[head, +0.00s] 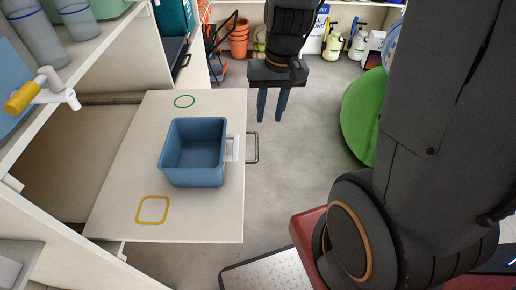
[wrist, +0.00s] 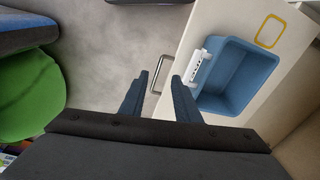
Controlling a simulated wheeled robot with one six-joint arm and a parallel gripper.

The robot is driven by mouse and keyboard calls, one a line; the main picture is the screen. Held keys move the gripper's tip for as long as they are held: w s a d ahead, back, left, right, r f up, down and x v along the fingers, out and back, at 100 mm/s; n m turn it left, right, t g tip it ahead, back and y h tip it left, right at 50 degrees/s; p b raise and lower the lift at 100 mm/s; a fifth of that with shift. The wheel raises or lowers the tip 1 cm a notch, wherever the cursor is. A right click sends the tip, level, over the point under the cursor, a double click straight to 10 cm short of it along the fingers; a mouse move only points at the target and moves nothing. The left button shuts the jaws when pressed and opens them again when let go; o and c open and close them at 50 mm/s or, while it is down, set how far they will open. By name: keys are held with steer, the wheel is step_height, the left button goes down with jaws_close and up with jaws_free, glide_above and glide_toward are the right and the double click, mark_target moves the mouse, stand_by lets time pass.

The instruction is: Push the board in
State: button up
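The board (head: 125,189) is a pale sliding shelf pulled out of the cabinet at the left. It has a green ring outline, a yellow square outline and a metal handle (head: 253,147) on its right edge. A blue bin (head: 192,180) stands on the board, with a white tag facing the handle. My gripper (head: 271,120) points down, above the floor just beyond the handle, apart from it. In the wrist view the handle (wrist: 157,79) shows ahead between the two spread fingers (wrist: 155,75). The gripper is open and empty.
A green round seat (head: 362,115) stands on the floor at the right. The cabinet's upper shelf (head: 90,50) holds bottles and a white tap with a yellow end. Orange pots (head: 239,38) and spray bottles stand at the back. The grey floor right of the board is clear.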

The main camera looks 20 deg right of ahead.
steer(key=m+y+b, duration=0.1)
steer(key=m+b, duration=0.1)
steer(key=b, duration=0.7)
glide_toward(257, 145)
steer(key=shift+w+a+f+b, duration=0.1)
steer(key=shift+a+f+b, duration=0.15)
steer(key=shift+f, duration=1)
steer(key=shift+w+a+f+b, duration=0.1)
steer(key=shift+f+b, duration=0.15)
steer(key=shift+f, duration=1)
steer(key=shift+w+a+f+b, duration=0.1)
steer(key=shift+a+f+b, duration=0.15)
steer(key=shift+f, duration=1)
jaws_close()
